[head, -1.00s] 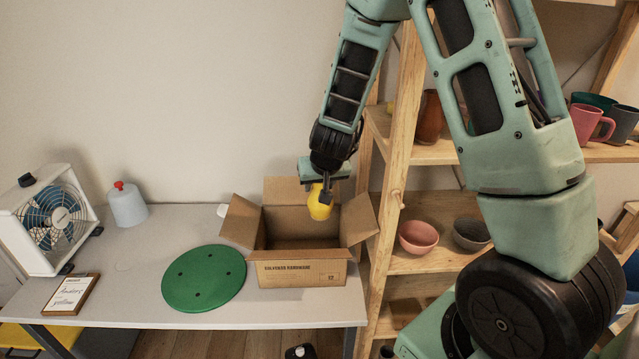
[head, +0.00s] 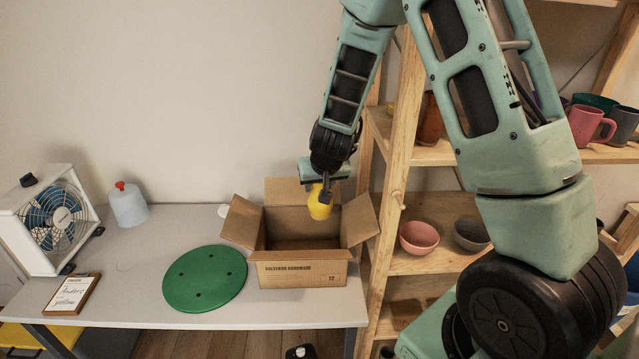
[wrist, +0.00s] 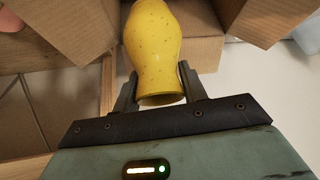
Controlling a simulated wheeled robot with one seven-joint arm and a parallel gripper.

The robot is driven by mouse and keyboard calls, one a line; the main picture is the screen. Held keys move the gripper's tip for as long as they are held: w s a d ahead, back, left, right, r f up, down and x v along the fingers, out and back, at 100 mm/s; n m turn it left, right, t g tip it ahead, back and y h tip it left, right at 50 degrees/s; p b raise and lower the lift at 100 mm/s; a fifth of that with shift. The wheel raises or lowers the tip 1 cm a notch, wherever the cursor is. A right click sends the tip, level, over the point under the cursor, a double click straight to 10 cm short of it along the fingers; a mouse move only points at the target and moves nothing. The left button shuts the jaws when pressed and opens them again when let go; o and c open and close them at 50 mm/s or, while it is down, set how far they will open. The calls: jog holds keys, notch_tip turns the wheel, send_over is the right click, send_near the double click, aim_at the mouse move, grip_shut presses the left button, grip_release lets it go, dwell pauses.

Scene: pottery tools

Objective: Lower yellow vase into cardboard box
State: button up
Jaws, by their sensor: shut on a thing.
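The yellow vase (head: 319,206) is held in my gripper (head: 320,190) above the open cardboard box (head: 302,274). In the wrist view the speckled yellow vase (wrist: 153,45) sits between the two dark fingers of my gripper (wrist: 158,92), which are shut on it. The box stands on the table with its flaps spread outward, and its inside looks empty where it shows. The vase is over the box's opening, towards its back right; its exact height over the rim is hard to tell. Box cardboard (wrist: 200,53) also shows behind the vase in the wrist view.
A green round disc (head: 205,278) lies on the grey table (head: 150,255) left of the box. A fan (head: 55,220), a white bottle with a red top (head: 128,205) and a framed card (head: 72,294) are farther left. A wooden shelf (head: 399,150) stands close on the right.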

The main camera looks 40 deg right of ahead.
notch_tip(320, 180, down, 13)
jog(key=b, duration=1)
jog(key=shift+r+b, duration=0.15)
jog(key=shift+b, duration=0.15)
dwell(0.9)
jog(key=shift+f+b, duration=0.8)
jog(key=shift+f, duration=0.1)
dwell(0.9)
jog(key=o, duration=1.2)
jog(key=p+v, duration=0.7)
jog(key=v, duration=1)
jog(key=shift+r, duration=0.2)
jog(key=shift+s, duration=0.15)
